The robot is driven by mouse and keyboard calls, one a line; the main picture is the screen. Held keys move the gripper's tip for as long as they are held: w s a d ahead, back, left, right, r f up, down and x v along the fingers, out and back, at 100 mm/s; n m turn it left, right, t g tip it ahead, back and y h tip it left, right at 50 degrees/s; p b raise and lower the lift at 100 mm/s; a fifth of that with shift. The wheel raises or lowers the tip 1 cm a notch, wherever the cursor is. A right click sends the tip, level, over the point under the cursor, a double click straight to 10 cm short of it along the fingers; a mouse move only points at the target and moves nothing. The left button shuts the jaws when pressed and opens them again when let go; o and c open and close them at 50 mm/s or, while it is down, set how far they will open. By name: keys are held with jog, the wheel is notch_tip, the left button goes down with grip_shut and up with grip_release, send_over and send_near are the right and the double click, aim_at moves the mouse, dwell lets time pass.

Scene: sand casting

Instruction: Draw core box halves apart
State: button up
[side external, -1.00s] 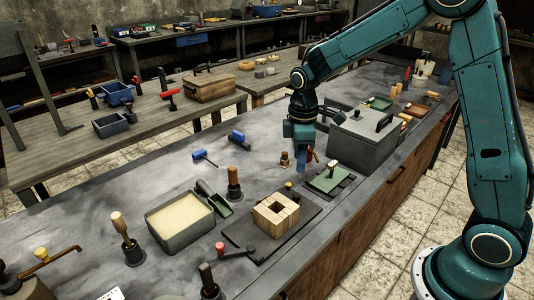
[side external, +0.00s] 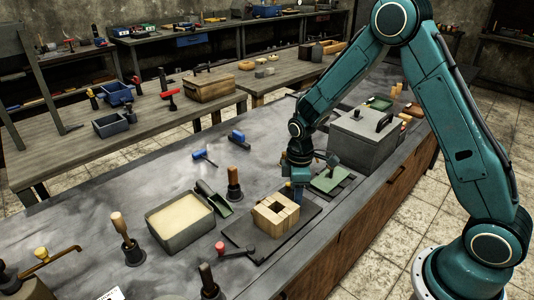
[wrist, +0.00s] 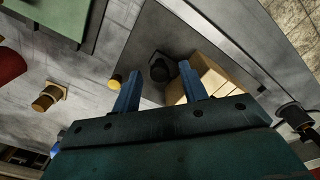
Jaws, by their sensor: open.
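The core box (side external: 275,216) is a pale wooden block with a square opening in its top. It sits on a dark flat plate (side external: 250,236) on the bench. My gripper (side external: 298,197) is low, just beyond the box at its far right corner in the side view. In the wrist view, the two blue fingers of my gripper (wrist: 160,68) are spread apart. The wooden box (wrist: 213,73) shows beside and behind the right finger, partly hidden by it. A dark round piece shows between the fingertips. I cannot tell whether a finger touches the wood.
A grey bin of sand (side external: 180,221) and a wooden-handled rammer (side external: 234,183) stand left of the plate. A green plate (side external: 330,178) and a large grey box (side external: 361,138) are close on the right. A dark lever (side external: 237,252) lies at the plate's near left edge.

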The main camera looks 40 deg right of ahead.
jog(key=shift+f, duration=0.1)
grip_shut()
jog(key=shift+d, duration=2.4)
grip_release()
notch_tip(320, 180, up, 14)
